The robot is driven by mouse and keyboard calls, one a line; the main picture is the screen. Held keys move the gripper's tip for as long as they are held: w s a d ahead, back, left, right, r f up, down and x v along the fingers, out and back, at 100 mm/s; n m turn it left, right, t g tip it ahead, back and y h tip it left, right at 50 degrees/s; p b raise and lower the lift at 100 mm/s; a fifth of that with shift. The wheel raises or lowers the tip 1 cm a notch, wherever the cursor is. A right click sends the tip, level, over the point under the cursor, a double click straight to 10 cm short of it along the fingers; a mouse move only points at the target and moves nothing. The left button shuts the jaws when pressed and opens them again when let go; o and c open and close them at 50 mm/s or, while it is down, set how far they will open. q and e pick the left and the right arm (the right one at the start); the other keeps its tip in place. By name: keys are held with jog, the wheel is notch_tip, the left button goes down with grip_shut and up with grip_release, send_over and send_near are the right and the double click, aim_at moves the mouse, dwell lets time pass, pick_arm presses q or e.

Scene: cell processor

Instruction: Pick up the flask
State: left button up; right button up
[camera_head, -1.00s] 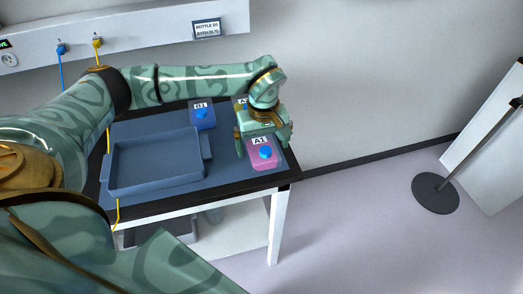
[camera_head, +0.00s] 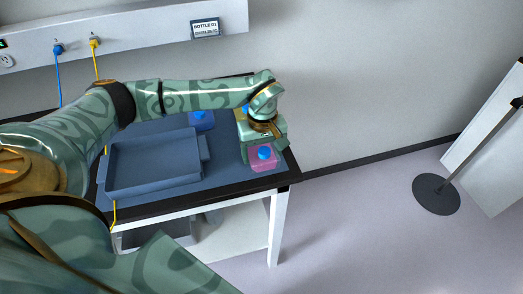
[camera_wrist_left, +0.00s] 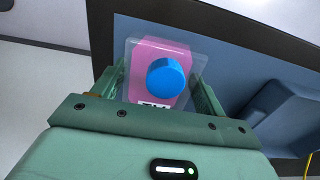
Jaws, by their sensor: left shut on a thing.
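A flask with pink contents and a blue cap (camera_head: 264,154) stands at the right end of the table. It also shows in the left wrist view, between the fingers, with its blue cap (camera_wrist_left: 166,78) facing the camera and part of a white label visible. My left gripper (camera_head: 261,150) reaches down over it from behind and is shut on it. The flask appears upright; whether its base touches the table is hard to tell. My right gripper is not in view.
A blue-grey tray (camera_head: 153,186) sits on the table (camera_head: 126,210) left of the flask. The table's right edge is close to the pink flask. A stanchion base (camera_head: 436,194) stands on the floor at right.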

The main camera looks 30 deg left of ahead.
pick_arm(q)
notch_tip(320, 180, up, 4)
jog(key=shift+f+p, duration=0.15)
jog(key=shift+p, duration=0.3)
jog(key=s+r, duration=0.2)
jog(key=s+r+p, duration=0.1)
jog(key=r, duration=0.1)
jog(key=shift+s+a+r, duration=0.1)
jog(key=shift+s+a, duration=0.15)
jog(key=shift+a, duration=0.05)
jog(key=s+a+r+p, duration=0.1)
jog(key=s+r, duration=0.4)
jog(key=s, duration=0.5)
jog(key=shift+s, duration=0.2)
jog(key=shift+a, duration=0.1)
